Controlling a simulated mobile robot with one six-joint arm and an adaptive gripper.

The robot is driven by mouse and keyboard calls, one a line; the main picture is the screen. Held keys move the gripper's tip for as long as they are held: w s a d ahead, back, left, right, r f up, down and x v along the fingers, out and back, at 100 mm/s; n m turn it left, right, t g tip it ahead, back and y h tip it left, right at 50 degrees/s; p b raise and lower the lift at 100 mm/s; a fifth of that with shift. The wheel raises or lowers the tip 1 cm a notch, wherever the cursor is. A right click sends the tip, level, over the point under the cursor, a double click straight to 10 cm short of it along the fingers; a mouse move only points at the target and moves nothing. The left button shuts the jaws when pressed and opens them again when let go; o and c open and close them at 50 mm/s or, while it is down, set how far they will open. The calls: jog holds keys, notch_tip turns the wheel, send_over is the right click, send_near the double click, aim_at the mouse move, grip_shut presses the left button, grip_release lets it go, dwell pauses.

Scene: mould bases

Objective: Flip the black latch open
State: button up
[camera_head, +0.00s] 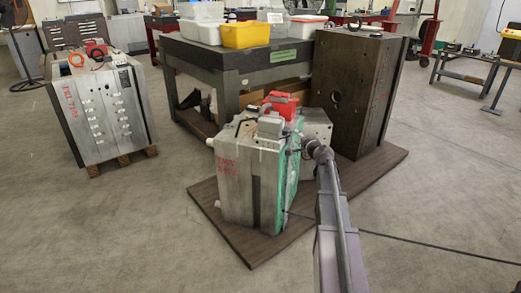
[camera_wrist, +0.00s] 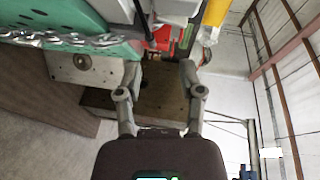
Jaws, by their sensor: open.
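The near mould base (camera_head: 236,180) stands on a brown board, a grey metal block with red writing and a green right side. On its top sit a red part (camera_head: 280,104) and a grey part (camera_head: 270,126). I cannot surely pick out the black latch in either view. My gripper (camera_head: 306,141) is at the upper right edge of this mould; whether it touches is not clear. In the wrist view my gripper (camera_wrist: 160,74) has its fingers spread, with nothing between them. The green side (camera_wrist: 75,22) and a red part (camera_wrist: 163,38) lie beyond the fingers.
A tall brown mould (camera_head: 352,90) stands behind on the same board (camera_head: 245,246). A dark table (camera_head: 230,57) with a yellow bin (camera_head: 245,36) and white bins is behind. Another mould (camera_head: 108,110) stands on a pallet at left. The floor in front is clear, except a thin cable.

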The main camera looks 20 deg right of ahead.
jog(key=s, duration=0.6)
jog(key=s+a+r+n+g+y+p, duration=0.3)
jog(key=a+p, duration=0.4)
jog(key=a, duration=0.3)
jog(key=s+a+r+n+g+y+p, duration=0.3)
jog(key=s+a+n+g+p, duration=0.2)
jog(key=a, duration=0.5)
jog(key=n+g+p, duration=0.1)
jog(key=n+p, duration=0.1)
jog(key=p, duration=0.1)
jog(key=shift+a, duration=0.25)
jog(key=shift+a, duration=0.1)
jog(key=s+a+f+n+g+h, duration=0.2)
jog(key=s+a+f+g+h, duration=0.1)
jog(key=s, duration=0.6)
jog(key=s+a+f+n+g+h, duration=0.3)
jog(key=s+a+f+g+h, duration=0.1)
jog(key=s, duration=0.6)
jog(key=shift+a+n+g, duration=0.3)
jog(key=shift+a, duration=0.3)
